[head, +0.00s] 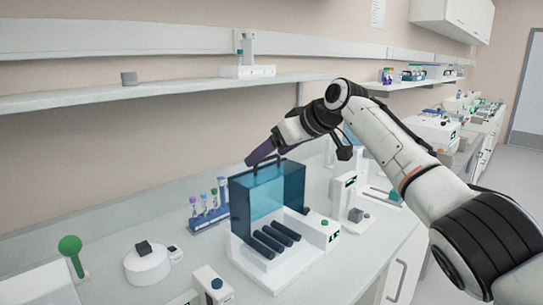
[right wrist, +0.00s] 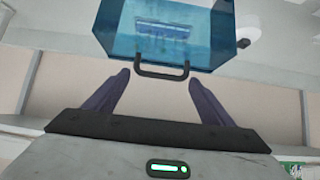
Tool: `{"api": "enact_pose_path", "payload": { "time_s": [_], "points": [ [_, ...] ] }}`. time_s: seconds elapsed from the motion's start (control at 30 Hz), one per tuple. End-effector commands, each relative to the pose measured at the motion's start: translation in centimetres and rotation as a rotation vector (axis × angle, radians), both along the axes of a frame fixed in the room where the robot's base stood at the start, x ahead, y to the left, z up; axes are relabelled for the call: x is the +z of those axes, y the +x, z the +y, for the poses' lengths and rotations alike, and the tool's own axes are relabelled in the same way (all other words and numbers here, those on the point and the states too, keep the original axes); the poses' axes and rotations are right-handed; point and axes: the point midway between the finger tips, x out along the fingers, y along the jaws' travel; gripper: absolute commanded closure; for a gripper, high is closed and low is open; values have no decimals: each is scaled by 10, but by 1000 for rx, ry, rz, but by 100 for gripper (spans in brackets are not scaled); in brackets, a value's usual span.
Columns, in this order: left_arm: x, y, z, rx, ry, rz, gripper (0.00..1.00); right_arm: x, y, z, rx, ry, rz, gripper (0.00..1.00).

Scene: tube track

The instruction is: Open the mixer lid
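The mixer (head: 247,262) is a white unit with dark rollers (head: 272,238) on the bench. Its see-through blue lid (head: 262,192) stands raised above the back of the unit, leaving the rollers exposed at the front. The black handle (head: 268,166) is along the lid's top edge. My right gripper (head: 256,157) is at the handle. In the right wrist view my right gripper (right wrist: 159,80) is open, with the handle (right wrist: 161,73) between or just beyond its purple fingertips and a gap on each side. My left gripper is not in view.
A rack of coloured tubes (head: 208,213) stands left of the mixer. A round white device (head: 147,264) and a green-knobbed stand (head: 71,246) are further left. A small device with a grey block (head: 356,215) is to the right. A shelf (head: 130,96) runs above the bench.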

Motion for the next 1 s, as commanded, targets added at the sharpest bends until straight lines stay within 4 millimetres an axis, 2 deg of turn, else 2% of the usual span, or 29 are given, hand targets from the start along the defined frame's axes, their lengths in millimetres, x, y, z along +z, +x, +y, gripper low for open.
{"api": "enact_pose_path", "payload": {
  "time_s": [0.07, 0.37, 0.57, 0.8, 1.0],
  "points": [
    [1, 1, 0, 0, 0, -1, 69, 1, 0, 0, -1, 0, 1, 12],
    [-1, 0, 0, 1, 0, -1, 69, -3, -1, -1, -2, -2, 8, 12],
    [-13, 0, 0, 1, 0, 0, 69, 4, -9, -10, -1, 0, 7, 12],
    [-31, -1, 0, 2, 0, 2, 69, 32, -34, -34, -3, -1, 2, 12],
    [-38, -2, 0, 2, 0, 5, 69, 54, -52, -51, -2, 0, 4, 12]
  ]
}}
